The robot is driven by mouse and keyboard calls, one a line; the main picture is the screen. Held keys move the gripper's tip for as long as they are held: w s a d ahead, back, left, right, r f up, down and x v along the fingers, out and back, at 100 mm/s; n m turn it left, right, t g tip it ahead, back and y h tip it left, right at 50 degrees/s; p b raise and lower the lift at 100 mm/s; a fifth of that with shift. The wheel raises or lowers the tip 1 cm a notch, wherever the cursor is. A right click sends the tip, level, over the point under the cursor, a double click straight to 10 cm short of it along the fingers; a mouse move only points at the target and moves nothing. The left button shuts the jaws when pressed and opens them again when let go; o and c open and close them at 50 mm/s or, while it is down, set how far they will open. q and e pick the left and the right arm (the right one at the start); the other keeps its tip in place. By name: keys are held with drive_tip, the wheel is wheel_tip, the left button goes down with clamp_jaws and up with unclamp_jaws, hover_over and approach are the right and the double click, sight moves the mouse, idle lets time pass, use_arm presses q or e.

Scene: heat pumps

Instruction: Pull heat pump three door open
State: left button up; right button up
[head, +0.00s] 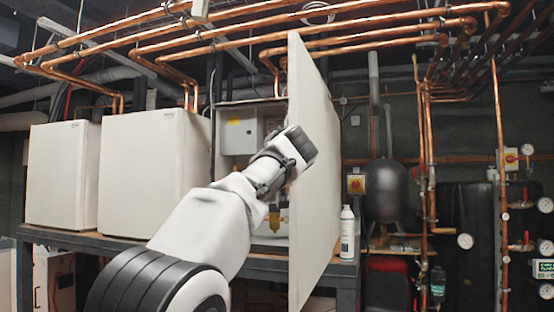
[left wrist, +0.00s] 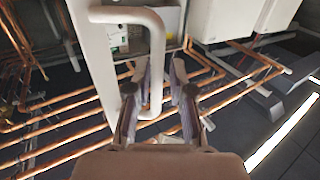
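The heat pump three door (head: 315,200) is a tall white panel. It stands swung out toward me, its near edge left of its far edge, with the cabinet interior (head: 240,130) exposed to its left. My left gripper (head: 303,143) is at the door; its fingertips are not clear in the head view. In the left wrist view, a white looped handle (left wrist: 156,60) stands out from the door panel (left wrist: 97,60). My left gripper's fingers (left wrist: 160,75) straddle the handle bar, one inside the loop and one outside, with gaps beside the bar. My right gripper is not in view.
Two closed white heat pumps (head: 62,172) (head: 152,170) stand to the left on a dark bench (head: 80,240). A white spray bottle (head: 347,232) stands just right of the door. Copper pipes (head: 370,30) run overhead. A black tank (head: 387,190) is at right.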

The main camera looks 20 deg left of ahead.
use_arm(q)
drive_tip(key=v, duration=1.1)
drive_tip(key=shift+s+d, duration=0.2)
drive_tip(key=shift+d, duration=0.05)
